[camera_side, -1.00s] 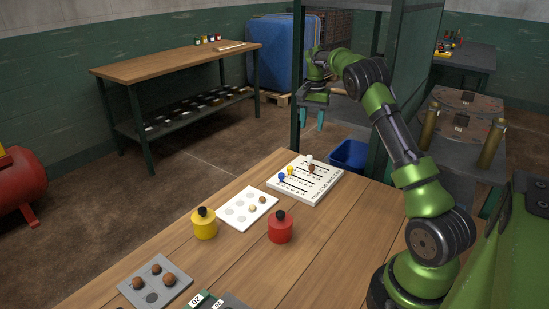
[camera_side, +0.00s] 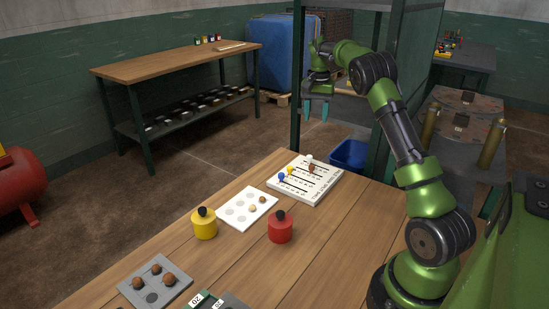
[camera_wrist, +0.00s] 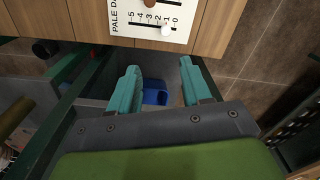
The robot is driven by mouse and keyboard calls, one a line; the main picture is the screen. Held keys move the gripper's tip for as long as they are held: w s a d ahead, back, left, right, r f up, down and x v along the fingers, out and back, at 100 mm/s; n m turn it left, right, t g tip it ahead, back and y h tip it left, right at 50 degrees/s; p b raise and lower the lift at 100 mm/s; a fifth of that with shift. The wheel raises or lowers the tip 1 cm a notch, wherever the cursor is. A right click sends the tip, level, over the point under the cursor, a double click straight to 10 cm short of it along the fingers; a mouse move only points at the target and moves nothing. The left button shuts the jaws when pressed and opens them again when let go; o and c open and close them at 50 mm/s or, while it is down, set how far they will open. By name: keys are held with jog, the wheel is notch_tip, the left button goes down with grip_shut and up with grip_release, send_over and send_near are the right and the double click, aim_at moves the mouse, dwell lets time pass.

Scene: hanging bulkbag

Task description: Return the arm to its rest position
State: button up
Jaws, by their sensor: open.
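My gripper (camera_side: 316,108) hangs in the air beyond the far end of the wooden table (camera_side: 322,235), higher than the tabletop. Its two teal fingers point down and stand apart with nothing between them. In the wrist view the open fingers (camera_wrist: 160,85) show with floor and a blue bin (camera_wrist: 154,92) far below. My green arm rises from the right of the table and reaches back to the gripper.
A white peg board (camera_side: 322,185) with coloured pegs, a white tray (camera_side: 236,212), a yellow pot (camera_side: 204,226), a red pot (camera_side: 280,230) and a grey tray (camera_side: 143,296) with brown balls are on the table. A green post (camera_side: 296,110) stands close left of the gripper.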

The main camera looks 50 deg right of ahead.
jog(key=s+a+r+n+t, duration=0.1)
jog(key=s+a+r+n, duration=0.1)
jog(key=a, duration=0.5)
jog(key=s+a+r+n+t, duration=0.1)
jog(key=s+a+r+t, duration=0.1)
jog(key=a, duration=0.6)
jog(key=s+a+r+n+t, duration=0.1)
jog(key=s+a+r+n, duration=0.15)
jog(key=a, duration=0.45)
jog(key=s+a+n+t+y, duration=0.2)
jog(key=s+a+n, duration=0.3)
jog(key=s+a, duration=0.7)
jog(key=a+t, duration=0.1)
jog(key=a, duration=0.2)
jog(key=shift+s+a+r, duration=0.15)
jog(key=shift+s, duration=0.05)
